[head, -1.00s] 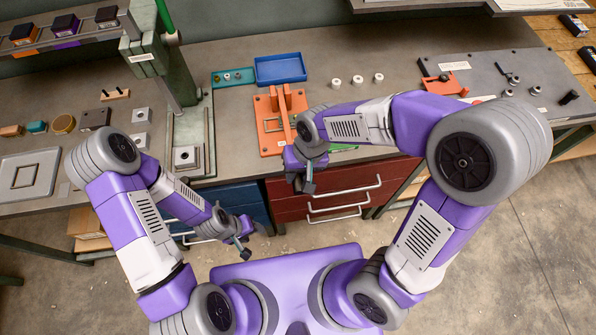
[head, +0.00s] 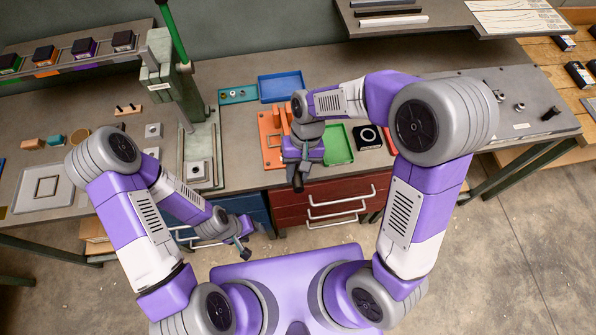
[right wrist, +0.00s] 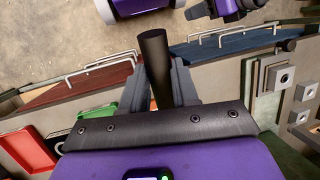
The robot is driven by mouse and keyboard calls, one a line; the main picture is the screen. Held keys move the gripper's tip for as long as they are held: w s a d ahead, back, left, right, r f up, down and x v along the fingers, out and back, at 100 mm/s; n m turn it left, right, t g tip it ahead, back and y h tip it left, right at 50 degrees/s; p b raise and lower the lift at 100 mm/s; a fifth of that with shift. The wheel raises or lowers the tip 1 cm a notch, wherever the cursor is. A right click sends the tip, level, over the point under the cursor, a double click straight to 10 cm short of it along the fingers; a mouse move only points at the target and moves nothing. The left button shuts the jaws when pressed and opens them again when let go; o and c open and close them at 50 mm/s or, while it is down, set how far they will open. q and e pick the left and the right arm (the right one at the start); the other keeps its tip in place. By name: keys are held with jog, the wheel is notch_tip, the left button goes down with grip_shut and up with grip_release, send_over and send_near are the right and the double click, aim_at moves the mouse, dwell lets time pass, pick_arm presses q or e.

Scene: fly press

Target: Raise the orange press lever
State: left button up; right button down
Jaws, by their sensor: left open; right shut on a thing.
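The orange press (head: 267,140) stands on the bench near its front edge, an orange base plate with uprights, partly hidden by my right arm. My right gripper (head: 298,172) is in front of it, over the bench edge and the red drawers. In the right wrist view, its fingers are shut on a dark round bar (right wrist: 154,58), which looks like the lever's handle grip. The orange part of the lever is hidden behind my gripper and wrist. My left gripper (head: 243,240) is open and empty, low in front of the blue drawers.
A green tray (head: 339,148) and a black block with a ring (head: 369,138) lie right of the press. A blue tray (head: 282,87) is behind it. The green fly press (head: 181,80) stands to the left. Red drawers with handles (head: 340,203) lie below the bench edge.

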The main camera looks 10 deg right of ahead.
jog(key=w+r+g+p, duration=0.1)
jog(key=r+p, duration=0.1)
jog(key=w+r+g+p, duration=0.1)
jog(key=r+p, duration=0.1)
jog(key=p, duration=0.1)
jog(key=w+r+g+p, duration=0.1)
jog(key=r+p, duration=0.1)
jog(key=r, duration=0.1)
jog(key=shift+w+r+p, duration=0.1)
jog(key=shift+w+p, duration=0.15)
jog(key=shift+p, duration=0.1)
pick_arm(q)
notch_tip(320, 180, up, 11)
jog(key=p, duration=0.2)
pick_arm(e)
jog(key=shift+w+r+m+g, duration=0.3)
jog(key=shift+w+r+g, duration=0.2)
jog(key=shift+w+r, duration=0.2)
pick_arm(q)
jog(key=shift+c, duration=0.2)
